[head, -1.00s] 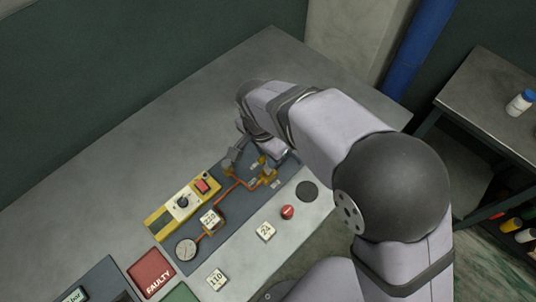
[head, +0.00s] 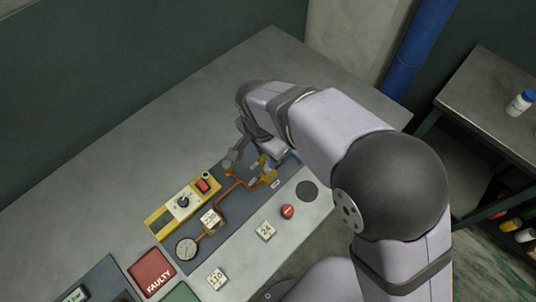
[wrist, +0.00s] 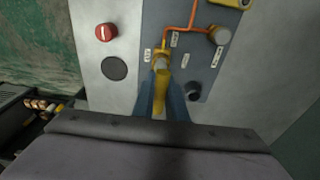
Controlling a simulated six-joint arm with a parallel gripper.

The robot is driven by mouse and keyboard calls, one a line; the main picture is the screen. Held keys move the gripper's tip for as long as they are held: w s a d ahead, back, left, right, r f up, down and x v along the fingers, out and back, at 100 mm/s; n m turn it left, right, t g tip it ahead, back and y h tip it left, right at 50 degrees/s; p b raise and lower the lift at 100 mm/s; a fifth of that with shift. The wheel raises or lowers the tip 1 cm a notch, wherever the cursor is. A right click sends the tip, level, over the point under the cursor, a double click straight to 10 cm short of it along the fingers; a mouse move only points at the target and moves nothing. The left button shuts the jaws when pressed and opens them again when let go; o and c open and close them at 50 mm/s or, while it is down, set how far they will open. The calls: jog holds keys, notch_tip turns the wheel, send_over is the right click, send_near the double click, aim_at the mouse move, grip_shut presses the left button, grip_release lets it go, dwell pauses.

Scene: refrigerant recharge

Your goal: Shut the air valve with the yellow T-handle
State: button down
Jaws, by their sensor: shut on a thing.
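The yellow T-handle (wrist: 161,82) sits on its yellow valve at the end of an orange pipe on the dark grey panel (wrist: 200,12). In the wrist view, the blue fingers of my gripper (wrist: 161,97) are on either side of the handle, closed on it. The handle points from the valve towards my wrist. In the head view, the yellow valve (head: 268,178) shows at the right end of the panel, and my forearm hides most of my gripper.
A grey round knob (wrist: 219,35) and a black knob (wrist: 193,91) are close by on the panel. A red button (wrist: 106,32) and a black disc (wrist: 114,68) lie beside it. A gauge (head: 187,249) and a yellow box (head: 183,203) are further left.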

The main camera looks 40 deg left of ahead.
jog(key=shift+f+b, duration=0.75)
jog(key=shift+f, duration=0.45)
dwell(0.3)
jog(key=shift+m, duration=1.6)
jog(key=shift+r+m+h, duration=0.1)
jog(key=shift+m+h, duration=0.2)
jog(key=shift+m, duration=1.3)
jog(key=shift+m+p, duration=0.4)
jog(key=shift+m, duration=1.2)
